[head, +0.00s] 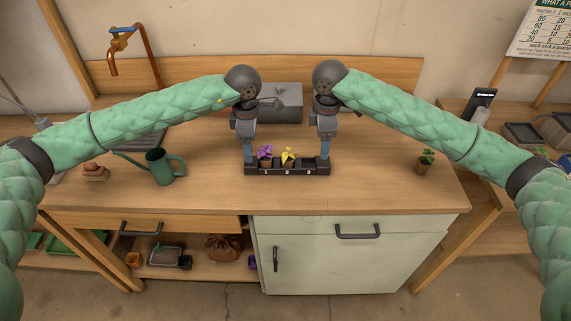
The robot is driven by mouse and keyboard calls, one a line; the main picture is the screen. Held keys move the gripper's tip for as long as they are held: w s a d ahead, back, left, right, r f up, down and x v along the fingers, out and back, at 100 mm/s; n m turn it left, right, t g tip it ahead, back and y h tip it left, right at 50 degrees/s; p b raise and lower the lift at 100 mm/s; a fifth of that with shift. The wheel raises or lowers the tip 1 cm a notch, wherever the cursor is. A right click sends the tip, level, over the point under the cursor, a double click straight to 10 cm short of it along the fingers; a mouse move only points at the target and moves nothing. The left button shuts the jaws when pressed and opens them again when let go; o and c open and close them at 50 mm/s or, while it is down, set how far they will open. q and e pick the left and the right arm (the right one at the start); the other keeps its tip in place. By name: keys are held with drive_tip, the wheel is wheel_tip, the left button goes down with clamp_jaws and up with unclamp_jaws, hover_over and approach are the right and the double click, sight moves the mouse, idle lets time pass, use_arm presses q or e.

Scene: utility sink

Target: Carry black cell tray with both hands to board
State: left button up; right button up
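The black cell tray (300,172) is low and long, near the middle of the wooden counter. It holds a pot with a purple flower (265,153) and a pot with a yellow flower (288,155); its right part shows no plant. My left gripper (248,160) points down at the tray's left end, its fingers close together on the end wall. My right gripper (325,158) does the same at the right end. The tray looks level; I cannot tell whether it touches the counter. I cannot clearly pick out a separate board.
A green watering can (160,168) and stacked brown pots (95,171) stand on the left. A potted plant (425,162) stands on the right. A grey box-like object (285,100) is behind the tray. The counter (340,195) in front of the tray is clear.

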sight(320, 161)
use_arm(q)
drive_tip(key=shift+s, duration=0.1)
drive_tip(key=shift+f, duration=3.85)
use_arm(e)
drive_tip(key=shift+f, duration=3.85)
use_arm(q)
drive_tip(key=c, duration=1.1)
use_arm(e)
drive_tip(key=c, duration=1.1)
